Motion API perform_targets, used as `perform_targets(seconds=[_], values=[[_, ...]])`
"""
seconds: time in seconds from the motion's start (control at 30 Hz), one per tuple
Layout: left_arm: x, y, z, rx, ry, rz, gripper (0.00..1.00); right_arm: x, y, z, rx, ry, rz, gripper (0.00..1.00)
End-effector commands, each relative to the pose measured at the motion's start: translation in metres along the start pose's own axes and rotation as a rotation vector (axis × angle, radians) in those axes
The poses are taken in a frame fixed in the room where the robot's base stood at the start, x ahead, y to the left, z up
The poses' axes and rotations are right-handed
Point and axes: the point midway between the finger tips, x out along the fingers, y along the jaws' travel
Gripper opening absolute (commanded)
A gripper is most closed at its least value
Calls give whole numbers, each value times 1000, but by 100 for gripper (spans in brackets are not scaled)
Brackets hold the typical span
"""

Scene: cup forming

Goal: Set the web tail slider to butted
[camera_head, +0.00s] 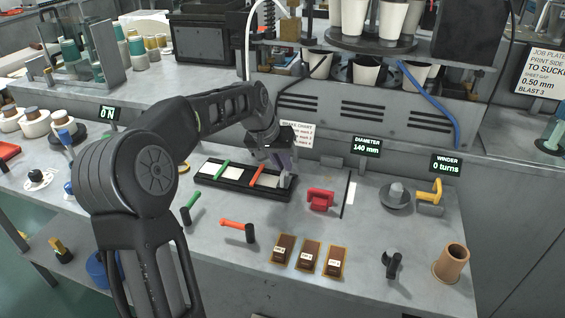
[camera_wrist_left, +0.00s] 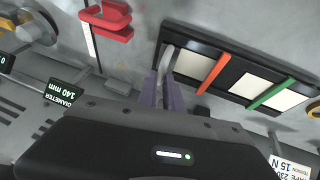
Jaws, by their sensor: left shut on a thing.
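A black tray (camera_head: 215,184) with pale panels lies on the bench; a green bar (camera_head: 221,170) and an orange bar (camera_head: 257,176) cross it. My left gripper (camera_head: 286,180) is at the tray's right end, fingers pointing down. In the left wrist view its purple-grey fingers (camera_wrist_left: 161,92) are shut on a small pale grey piece (camera_wrist_left: 167,55) at the tray's end, which I take for the web tail slider. The fingers hide most of it, and I cannot read any butted mark. My right gripper is not in view.
A red clamp-like block (camera_head: 320,199) stands just right of the tray. Three brown blocks (camera_head: 309,254) lie near the front edge. Small displays (camera_head: 367,146) stand behind.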

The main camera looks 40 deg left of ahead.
Motion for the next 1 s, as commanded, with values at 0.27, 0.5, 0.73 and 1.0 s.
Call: perform_targets(seconds=[0.27,0.5,0.73,1.0], values=[[-7,-32,-4,-6,1,-3,0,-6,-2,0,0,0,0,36],[-10,-50,-4,0,2,-2,0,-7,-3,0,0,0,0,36],[-10,-51,-4,-1,4,-5,16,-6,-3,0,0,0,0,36],[-10,-49,-4,-1,2,-2,33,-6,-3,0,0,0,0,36]])
